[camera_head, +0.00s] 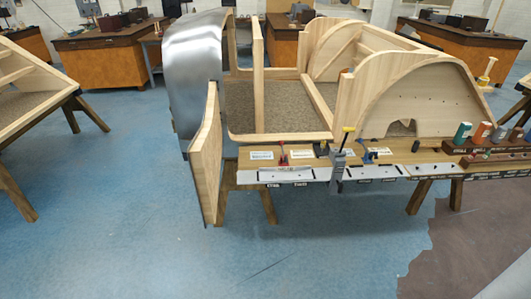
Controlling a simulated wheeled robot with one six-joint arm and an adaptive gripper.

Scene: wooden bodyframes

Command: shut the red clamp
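The red clamp (283,158) is small and stands on the wooden work ledge (235,165) along the front of the wooden body frame. Its red handle looks upright, but it is too small to tell its exact state. A blue clamp (368,156) sits farther right on the same ledge. Between them a grey clamp-like device (338,170) with a yellow-tipped handle hangs over the front edge. My gripper is not in view.
The wooden body frame (400,95) with a curved metal panel (190,75) stands behind the ledge. Coloured bottles (481,132) stand on the ledge at right. Trestle legs (265,207) stand below. Blue floor (300,260) is open in front, with a brown patch (465,250) at right.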

